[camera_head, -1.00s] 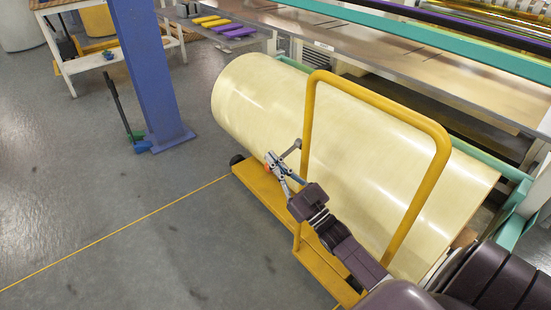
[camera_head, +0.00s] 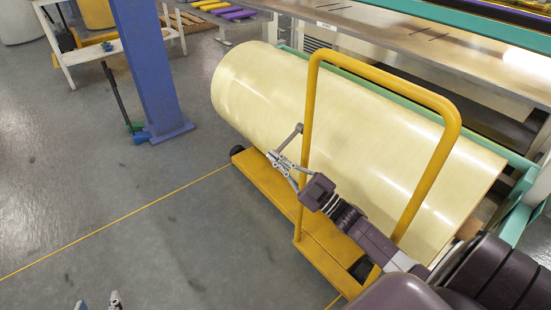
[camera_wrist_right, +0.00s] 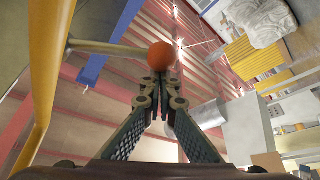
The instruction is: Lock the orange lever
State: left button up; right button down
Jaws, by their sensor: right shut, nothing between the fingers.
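The orange lever shows in the right wrist view as an orange ball (camera_wrist_right: 162,55) on the end of a grey rod (camera_wrist_right: 112,48). In the head view only its grey rod (camera_head: 291,136) shows, beside the yellow cart frame; the ball is not clear there. My right gripper (camera_head: 274,157) is at the lever's end, over the cart's left part. In the right wrist view its fingertips (camera_wrist_right: 161,84) are together just below the ball, with nothing between them. My left gripper (camera_head: 98,303) shows only as two separated fingertips at the bottom edge.
A yellow cart with an upright hoop handle (camera_head: 310,120) stands before a large cream roll (camera_head: 260,95). The grey floor (camera_head: 80,180) at the left is mostly clear.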

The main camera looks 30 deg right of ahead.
jog(key=shift+d+f, duration=0.1)
jog(key=shift+f, duration=0.2)
notch_tip(320, 180, up, 11)
jog(key=shift+f, duration=0.2)
dwell(0.5)
dwell(0.4)
